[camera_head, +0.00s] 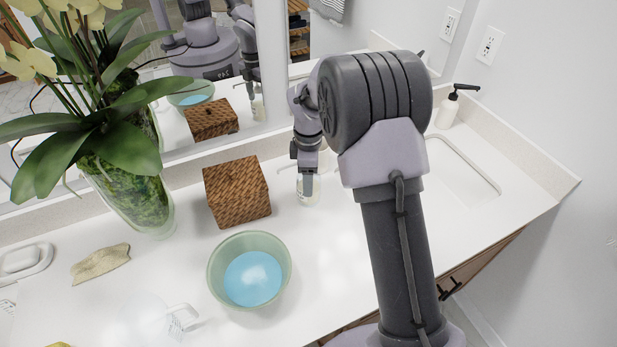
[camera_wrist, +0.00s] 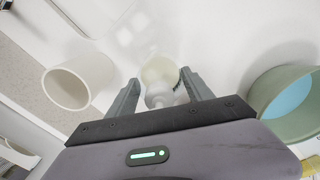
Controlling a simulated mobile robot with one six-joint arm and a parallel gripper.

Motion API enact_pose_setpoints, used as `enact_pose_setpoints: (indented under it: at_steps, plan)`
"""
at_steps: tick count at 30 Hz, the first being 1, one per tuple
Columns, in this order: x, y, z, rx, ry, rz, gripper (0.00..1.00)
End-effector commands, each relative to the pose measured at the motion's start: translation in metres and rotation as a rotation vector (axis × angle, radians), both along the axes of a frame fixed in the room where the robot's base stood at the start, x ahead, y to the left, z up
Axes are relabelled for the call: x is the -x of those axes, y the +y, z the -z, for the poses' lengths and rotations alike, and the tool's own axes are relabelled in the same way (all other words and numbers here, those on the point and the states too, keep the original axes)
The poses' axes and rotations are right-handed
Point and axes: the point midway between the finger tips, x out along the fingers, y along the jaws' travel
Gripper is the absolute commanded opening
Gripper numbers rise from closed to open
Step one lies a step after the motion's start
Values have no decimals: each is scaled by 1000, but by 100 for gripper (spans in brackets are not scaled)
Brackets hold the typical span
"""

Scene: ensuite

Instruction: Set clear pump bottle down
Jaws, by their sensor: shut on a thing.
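The clear pump bottle (camera_head: 309,192) is upright at the counter, to the right of the wicker box. My gripper (camera_head: 307,178) is shut on its upper part from above. In the wrist view the bottle (camera_wrist: 159,70) shows between the two fingers of my gripper (camera_wrist: 161,88), its pump top toward the camera. The bottle's base is close to the white counter (camera_head: 330,262); I cannot tell whether it touches. My arm hides the counter just right of the bottle in the head view.
A brown wicker box (camera_head: 237,192) stands left of the bottle, and a green bowl (camera_head: 217,281) with blue inside is in front. A white cup (camera_wrist: 82,80) stands left in the wrist view. A sink (camera_head: 462,172), another pump bottle (camera_head: 448,112) and a plant vase (camera_head: 135,190) also show.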

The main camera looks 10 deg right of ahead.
Motion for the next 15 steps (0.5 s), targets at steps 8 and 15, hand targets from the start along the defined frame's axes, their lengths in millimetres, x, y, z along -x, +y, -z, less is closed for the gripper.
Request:
enact_pose_setpoints:
  at_steps: [8, 15]
  plan:
    - [0, 0, 1, 0, 0, 0, 81]
    - [0, 0, -8, 0, -1, 0, 81]
